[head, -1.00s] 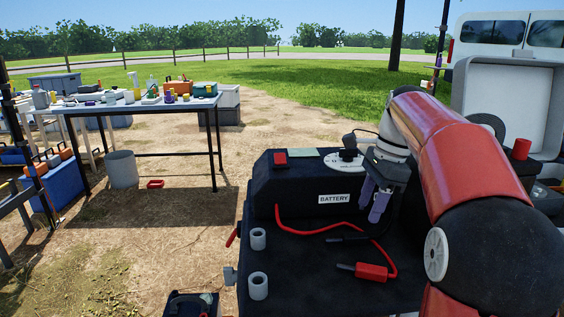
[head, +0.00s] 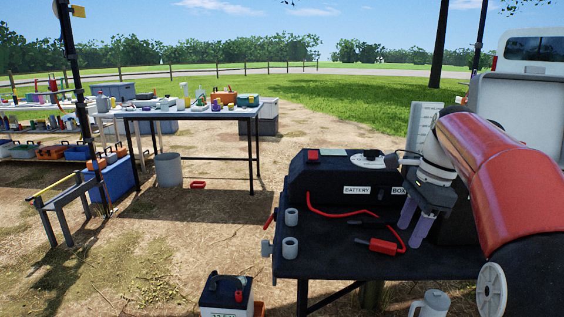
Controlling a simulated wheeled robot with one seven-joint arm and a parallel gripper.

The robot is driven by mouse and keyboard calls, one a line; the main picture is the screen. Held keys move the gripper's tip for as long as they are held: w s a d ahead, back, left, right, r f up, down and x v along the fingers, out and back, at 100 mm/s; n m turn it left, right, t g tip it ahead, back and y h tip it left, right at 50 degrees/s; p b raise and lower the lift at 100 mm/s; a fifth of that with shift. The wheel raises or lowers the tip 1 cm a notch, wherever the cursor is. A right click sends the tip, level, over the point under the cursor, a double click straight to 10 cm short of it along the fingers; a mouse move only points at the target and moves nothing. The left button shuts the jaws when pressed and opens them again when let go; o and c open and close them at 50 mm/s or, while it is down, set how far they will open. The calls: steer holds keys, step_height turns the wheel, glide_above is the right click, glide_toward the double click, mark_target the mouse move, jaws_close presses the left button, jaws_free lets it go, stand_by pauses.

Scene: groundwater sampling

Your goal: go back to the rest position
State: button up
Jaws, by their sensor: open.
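My gripper (head: 415,222) is at the right in the head view, with its two purple-grey fingers pointing down. It is open, and I see nothing between the fingers. It hangs just right of the black battery box (head: 335,182), over the right part of the black table (head: 330,262). I cannot tell how high above the table the fingertips are. My red arm reaches in from the right edge and hides part of the table and what stands behind it.
The black table holds a red clamp (head: 383,246) on a red cable and two grey rings (head: 290,247). A small battery (head: 226,295) and a grey jug (head: 432,304) stand low in front. A long work table (head: 190,112) stands at the back left.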

steer(key=s+a+f+n+t, duration=0.1)
steer(key=s+a+f+n, duration=0.2)
steer(key=s+n, duration=0.3)
steer(key=s+a+f+n+t+h, duration=0.1)
steer(key=s+a+f+n+t, duration=0.1)
steer(key=s+a+f+n, duration=0.2)
steer(key=s+a+f+n+t+h, duration=0.1)
steer(key=s+a+f+n+t, duration=0.1)
steer(key=s+n, duration=0.6)
step_height(320, 180, down, 2)
steer(key=s+a, duration=0.1)
steer(key=s, duration=0.1)
steer(key=shift+s+a+f, duration=0.25)
steer(key=shift+s, duration=0.15)
